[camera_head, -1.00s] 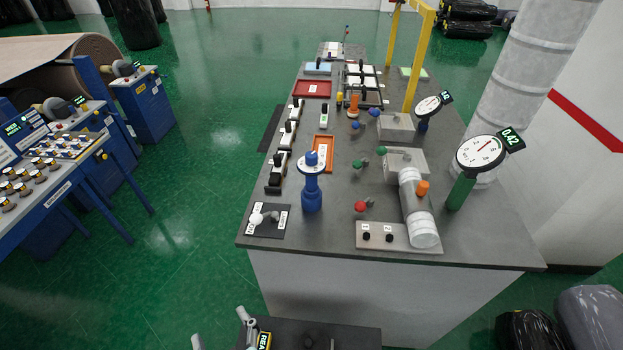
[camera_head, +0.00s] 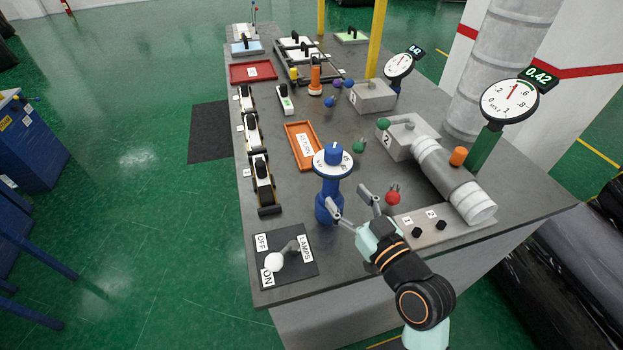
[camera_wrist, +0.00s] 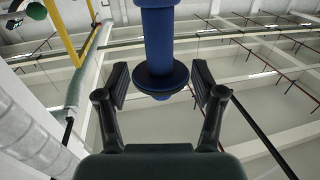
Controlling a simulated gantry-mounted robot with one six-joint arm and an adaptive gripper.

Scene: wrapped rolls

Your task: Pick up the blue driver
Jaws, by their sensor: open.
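A blue upright post (camera_head: 327,190) stands near the table's front, with a pale marked disc and a blue knob (camera_head: 333,154) on top. Small blue-headed pieces (camera_head: 329,102) lie farther back; which blue thing is the driver is not clear. My gripper (camera_head: 351,204) is open and empty, just right of the post's lower part, its fingers apart and pointing toward it. In the wrist view the fingers (camera_wrist: 160,85) stand either side of the blue post (camera_wrist: 158,40) and its dark disc in the picture; contact cannot be told.
A red-headed piece (camera_head: 393,195) and the plate with black knobs (camera_head: 428,232) lie close right of my gripper. The lamp switch panel (camera_head: 304,268) is at front left. An orange tray (camera_head: 301,146) lies behind the post. Gauges (camera_head: 510,101) stand at right.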

